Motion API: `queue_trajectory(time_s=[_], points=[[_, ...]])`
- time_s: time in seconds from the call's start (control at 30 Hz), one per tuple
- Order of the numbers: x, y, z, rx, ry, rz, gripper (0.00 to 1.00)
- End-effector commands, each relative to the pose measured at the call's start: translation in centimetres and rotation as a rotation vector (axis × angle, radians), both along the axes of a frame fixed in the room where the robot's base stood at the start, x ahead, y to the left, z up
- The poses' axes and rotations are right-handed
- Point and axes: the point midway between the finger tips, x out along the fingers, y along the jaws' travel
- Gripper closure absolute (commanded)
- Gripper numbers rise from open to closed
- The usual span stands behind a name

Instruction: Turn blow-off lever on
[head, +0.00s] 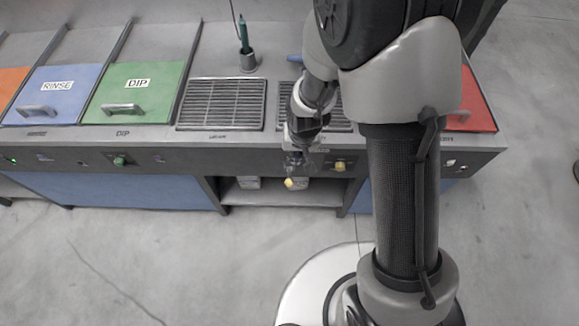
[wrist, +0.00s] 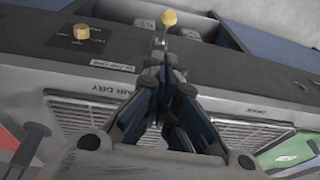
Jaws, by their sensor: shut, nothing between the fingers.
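The lever with a yellow ball tip (wrist: 169,18) shows at the top centre of the wrist view, its short grey stem running down toward the dark front panel. In the head view the yellow ball (head: 290,183) hangs just below the front panel, under my gripper (head: 294,161). My gripper (wrist: 161,58) is shut and empty, with its fingertips close to the lever's stem. I cannot tell whether they touch it. The fingers hide the stem's base.
A yellow rotary knob (wrist: 81,32) sits on the panel, right of the lever in the head view (head: 340,166). Metal grates (head: 221,104), a green DIP lid (head: 135,92) and a blue RINSE lid (head: 52,94) lie on the bench top. Open floor lies in front.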

Motion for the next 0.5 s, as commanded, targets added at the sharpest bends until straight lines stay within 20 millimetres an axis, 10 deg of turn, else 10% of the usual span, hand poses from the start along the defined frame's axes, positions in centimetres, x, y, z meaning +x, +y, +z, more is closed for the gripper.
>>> queue_trajectory(time_s=[0.5], points=[[1.0, 0.3, -5.9, -0.002, 0.004, 0.001, 1.0]])
